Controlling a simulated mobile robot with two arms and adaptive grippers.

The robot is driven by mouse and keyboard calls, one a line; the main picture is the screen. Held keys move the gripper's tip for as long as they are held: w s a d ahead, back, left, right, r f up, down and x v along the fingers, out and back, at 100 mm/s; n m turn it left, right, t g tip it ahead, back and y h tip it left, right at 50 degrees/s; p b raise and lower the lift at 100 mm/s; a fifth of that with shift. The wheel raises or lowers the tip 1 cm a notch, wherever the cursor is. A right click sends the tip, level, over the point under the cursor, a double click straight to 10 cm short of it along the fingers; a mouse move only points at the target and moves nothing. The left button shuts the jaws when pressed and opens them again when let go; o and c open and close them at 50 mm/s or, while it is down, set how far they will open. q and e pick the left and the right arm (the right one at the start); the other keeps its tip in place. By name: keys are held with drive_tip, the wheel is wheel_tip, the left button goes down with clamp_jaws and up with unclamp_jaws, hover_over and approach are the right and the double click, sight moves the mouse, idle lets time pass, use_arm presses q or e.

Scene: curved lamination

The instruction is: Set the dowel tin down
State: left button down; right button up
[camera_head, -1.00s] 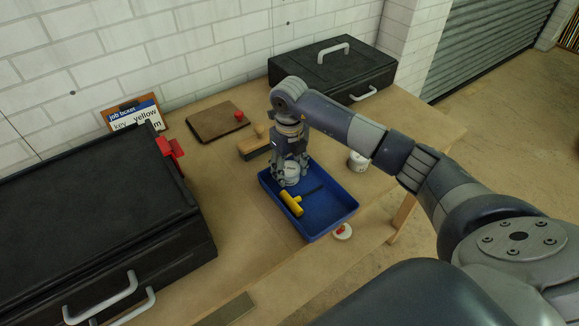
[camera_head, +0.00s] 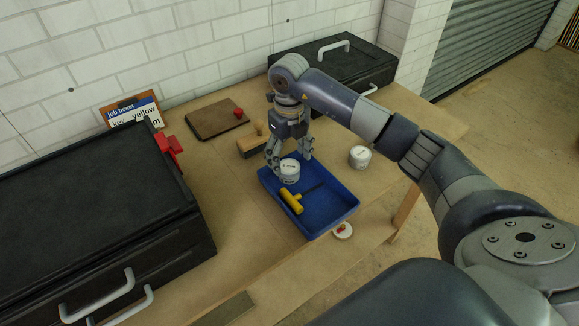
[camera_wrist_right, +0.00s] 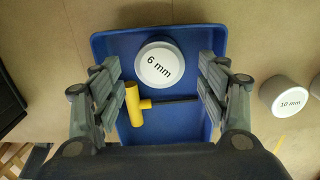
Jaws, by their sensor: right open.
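The dowel tin (camera_head: 289,170) is a round white-lidded tin. It stands upright in the far part of the blue tray (camera_head: 335,215). In the right wrist view its lid reads "6 mm" (camera_wrist_right: 160,66), and the blue tray (camera_wrist_right: 165,135) lies around it. My right gripper (camera_head: 289,163) is over the tray with its fingers spread. In the right wrist view the open right gripper (camera_wrist_right: 160,92) has a finger on each side of the tin, with gaps between. My left gripper is not in view.
A yellow-handled tool (camera_head: 291,201) lies in the tray near the tin. A second tin (camera_head: 360,156), marked "10 mm" in the right wrist view (camera_wrist_right: 289,97), stands right of the tray. A wooden block (camera_head: 253,141) is behind the tray. Black cases (camera_head: 90,215) (camera_head: 325,60) stand left and back right.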

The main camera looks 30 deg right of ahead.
sight(290, 166)
wheel_tip(290, 166, up, 8)
drive_tip(key=b, duration=0.1)
drive_tip(key=shift+f, duration=0.1)
idle(0.6)
